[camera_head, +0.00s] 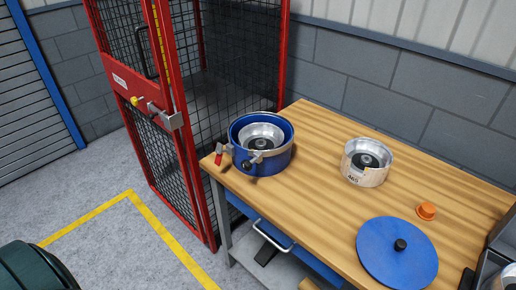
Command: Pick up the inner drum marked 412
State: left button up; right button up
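A silver inner drum (261,135) sits inside a blue outer drum (264,164) at the left end of the wooden workbench. The blue drum has a metal clamp band with a red-tipped lever (219,155) at its left. No number is readable on the drum inside it. A second silver drum (367,160) stands alone near the middle of the bench. It has a pale label with a number that looks like 405 or 465, too small to read surely. No drum showing 412 can be made out. Neither gripper is in view.
A blue round lid (397,252) with a black knob and an orange cap (426,211) lie on the workbench (320,215). A grey container stands at the right edge, partly cut off. A red mesh cage (165,110) stands left of the bench. A yellow line marks the floor.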

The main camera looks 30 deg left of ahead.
aim_at(261, 145)
jog(key=k+j+z, duration=0.1)
jog(key=j, duration=0.4)
jog(key=k+j+z, duration=0.1)
jog(key=j, duration=0.45)
jog(key=k+j+z, duration=0.15)
jog(key=j, duration=0.35)
jog(key=k+j+z, duration=0.1)
jog(key=j, duration=0.4)
jog(key=k+j+z, duration=0.1)
jog(key=j, duration=0.35)
jog(key=k+j+z, duration=0.1)
jog(key=k+j, duration=0.15)
jog(key=j, duration=0.2)
jog(key=k+j+z, duration=0.15)
jog(key=j, duration=0.3)
jog(key=k+j+z, duration=0.1)
jog(key=k+j, duration=0.2)
jog(key=j, duration=0.15)
